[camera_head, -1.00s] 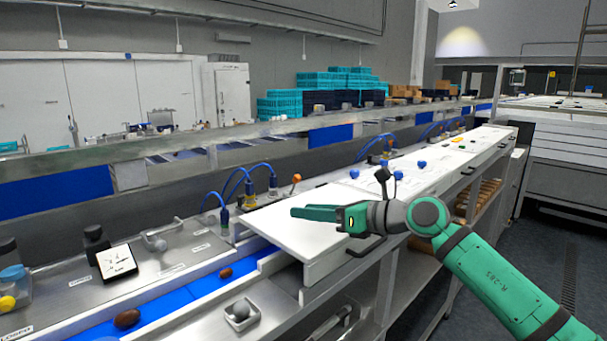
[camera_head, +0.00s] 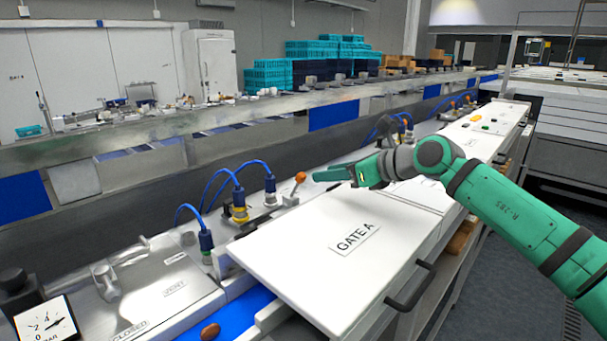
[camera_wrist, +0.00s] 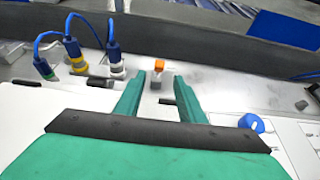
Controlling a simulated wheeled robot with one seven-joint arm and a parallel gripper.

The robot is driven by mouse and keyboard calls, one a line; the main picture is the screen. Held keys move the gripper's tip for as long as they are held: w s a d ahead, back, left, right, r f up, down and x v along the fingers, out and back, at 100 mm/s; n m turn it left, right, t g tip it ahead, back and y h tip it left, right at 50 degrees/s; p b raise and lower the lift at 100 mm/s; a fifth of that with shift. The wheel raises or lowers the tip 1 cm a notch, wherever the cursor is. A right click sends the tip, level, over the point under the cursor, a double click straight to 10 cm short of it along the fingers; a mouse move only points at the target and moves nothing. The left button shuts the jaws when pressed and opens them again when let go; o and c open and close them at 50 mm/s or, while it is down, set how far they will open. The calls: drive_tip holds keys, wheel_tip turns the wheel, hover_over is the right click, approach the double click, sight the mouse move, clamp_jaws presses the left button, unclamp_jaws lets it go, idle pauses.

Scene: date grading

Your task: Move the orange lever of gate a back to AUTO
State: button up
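The orange lever (camera_head: 300,177) of gate a stands behind the white cover labelled GATE A (camera_head: 296,262), beside the blue-hosed connectors. In the wrist view its orange knob (camera_wrist: 159,65) shows on a pale base, beyond and between my fingertips. My gripper (camera_head: 322,175) is just right of the knob in the head view, above the back of the cover. In the wrist view my gripper (camera_wrist: 160,85) has its two green fingers apart with nothing between them. No contact with the lever is visible. Any AUTO marking cannot be read.
Several connectors with blue hoses (camera_head: 238,205) stand left of the lever. A blue knob (camera_wrist: 251,123) lies to the right in the wrist view. A black handle (camera_head: 411,288) juts from the cover's front. A dial gauge (camera_head: 46,323) is at lower left.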

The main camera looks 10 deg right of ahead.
sight(304, 176)
drive_tip(key=x, duration=0.6)
drive_tip(key=shift+w+f, duration=0.15)
drive_tip(key=shift+w, duration=0.25)
drive_tip(key=shift+w+a+f, duration=0.2)
drive_tip(key=shift+w+a, duration=0.15)
drive_tip(key=shift+a, duration=0.15)
drive_tip(key=shift+w+a+f, duration=0.2)
drive_tip(key=shift+w+a, duration=0.2)
drive_tip(key=shift+a, duration=0.1)
drive_tip(key=shift+s+d, duration=0.1)
drive_tip(key=shift+d, duration=0.1)
clamp_jaws()
